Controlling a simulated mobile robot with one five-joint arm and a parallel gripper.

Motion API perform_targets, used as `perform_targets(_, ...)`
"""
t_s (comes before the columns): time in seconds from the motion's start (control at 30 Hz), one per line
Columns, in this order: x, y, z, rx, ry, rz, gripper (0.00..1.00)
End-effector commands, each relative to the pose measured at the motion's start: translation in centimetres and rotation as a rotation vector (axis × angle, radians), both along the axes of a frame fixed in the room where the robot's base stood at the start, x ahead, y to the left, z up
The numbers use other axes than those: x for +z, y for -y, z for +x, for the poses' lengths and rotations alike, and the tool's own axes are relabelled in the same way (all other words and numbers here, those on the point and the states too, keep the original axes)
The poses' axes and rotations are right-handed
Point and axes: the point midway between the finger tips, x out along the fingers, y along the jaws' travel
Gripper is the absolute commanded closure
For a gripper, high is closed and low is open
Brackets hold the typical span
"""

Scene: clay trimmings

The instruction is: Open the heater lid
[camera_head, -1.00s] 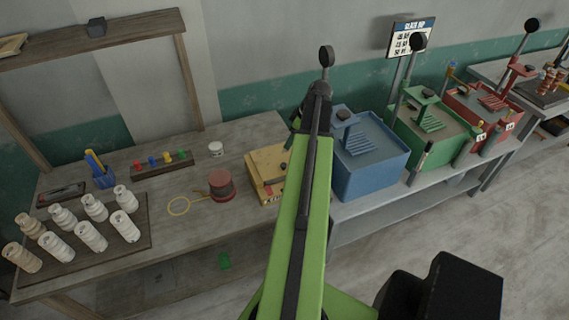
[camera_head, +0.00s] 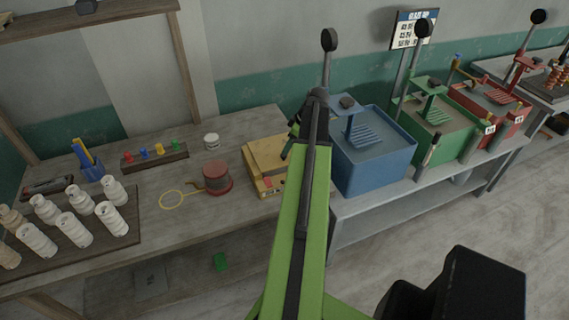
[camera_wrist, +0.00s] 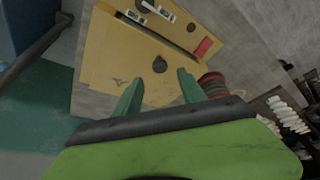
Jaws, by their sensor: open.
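The likely heater is a yellow box (camera_head: 266,160) on the wooden table, partly hidden behind my arm in the head view. In the wrist view, the yellow box (camera_wrist: 125,55) shows a flat top with a dark round knob, a dark slot, a red patch and small white panels. It appears shut. My gripper (camera_wrist: 160,77) is open, its two green fingers apart on either side of the knob (camera_wrist: 159,65) in the picture. Nothing is between the fingers. I cannot tell the height gap to the knob.
Blue (camera_head: 375,165), green (camera_head: 436,125) and red (camera_head: 490,105) dip tanks stand to the right. A small white jar (camera_head: 211,141) is behind the pot.

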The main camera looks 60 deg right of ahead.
Motion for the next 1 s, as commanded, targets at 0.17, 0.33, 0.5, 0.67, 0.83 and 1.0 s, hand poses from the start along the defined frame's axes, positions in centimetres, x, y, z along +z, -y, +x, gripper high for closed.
perform_targets(0.17,-4.4,-0.2,1.5,0.001,0.0,-0.002,0.52)
perform_targets(0.33,-5.3,-0.3,2.1,0.0,0.0,-0.001,0.52)
perform_targets(0.5,-5.0,-0.3,2.1,0.0,0.0,-0.001,0.52)
perform_targets(0.67,-5.0,-0.3,2.1,0.0,0.0,-0.001,0.65)
perform_targets(0.83,-5.0,-0.3,2.1,0.001,0.0,-0.001,0.87)
perform_targets(1.0,-5.0,-0.3,2.1,0.0,0.0,-0.002,1.0)
